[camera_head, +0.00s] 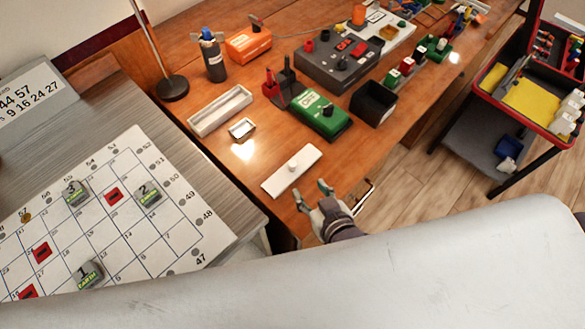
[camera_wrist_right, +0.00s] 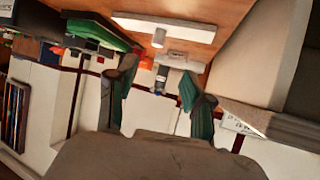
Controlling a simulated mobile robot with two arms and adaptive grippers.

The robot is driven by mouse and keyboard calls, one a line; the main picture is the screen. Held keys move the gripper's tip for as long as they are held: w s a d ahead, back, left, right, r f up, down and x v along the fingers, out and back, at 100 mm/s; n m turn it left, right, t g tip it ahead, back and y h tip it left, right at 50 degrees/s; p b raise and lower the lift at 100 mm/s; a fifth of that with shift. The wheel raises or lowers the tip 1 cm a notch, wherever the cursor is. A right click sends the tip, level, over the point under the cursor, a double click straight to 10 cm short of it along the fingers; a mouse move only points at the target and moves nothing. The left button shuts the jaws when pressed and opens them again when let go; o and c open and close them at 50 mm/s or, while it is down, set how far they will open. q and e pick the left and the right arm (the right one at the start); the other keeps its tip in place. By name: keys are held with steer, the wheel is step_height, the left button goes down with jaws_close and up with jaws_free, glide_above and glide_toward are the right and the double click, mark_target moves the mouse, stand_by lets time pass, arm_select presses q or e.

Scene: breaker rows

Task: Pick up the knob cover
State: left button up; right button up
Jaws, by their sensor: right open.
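The knob cover appears to be a flat white plate with a small raised white knob (camera_head: 291,171). It lies on the wooden table near its front edge, and shows in the right wrist view as a white bar with a knob (camera_wrist_right: 165,29) at the top. My right gripper (camera_head: 312,192) is open and empty at the front edge, just to the lower right of the plate and apart from it. Its two teal-tipped fingers (camera_wrist_right: 159,84) are spread in the wrist view, below the plate in the picture. My left gripper is not in view.
Behind the plate are a small metal tray (camera_head: 242,129), a long white tray (camera_head: 220,110), a green box (camera_head: 322,121) and a black open bin (camera_head: 374,103). A numbered board (camera_head: 124,238) lies at the left. A cart with a yellow panel (camera_head: 534,103) stands right.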

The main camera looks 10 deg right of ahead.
mark_target(293, 165)
steer(key=x, duration=0.8)
steer(key=shift+w, duration=0.15)
steer(key=shift+d+p+x, duration=0.15)
steer(key=shift+p+x, duration=0.1)
steer(key=shift+x, duration=1.1)
steer(key=shift+d+p+x, duration=0.1)
steer(key=shift+p+x, duration=0.1)
steer(key=shift+x, duration=1.15)
jaws_close()
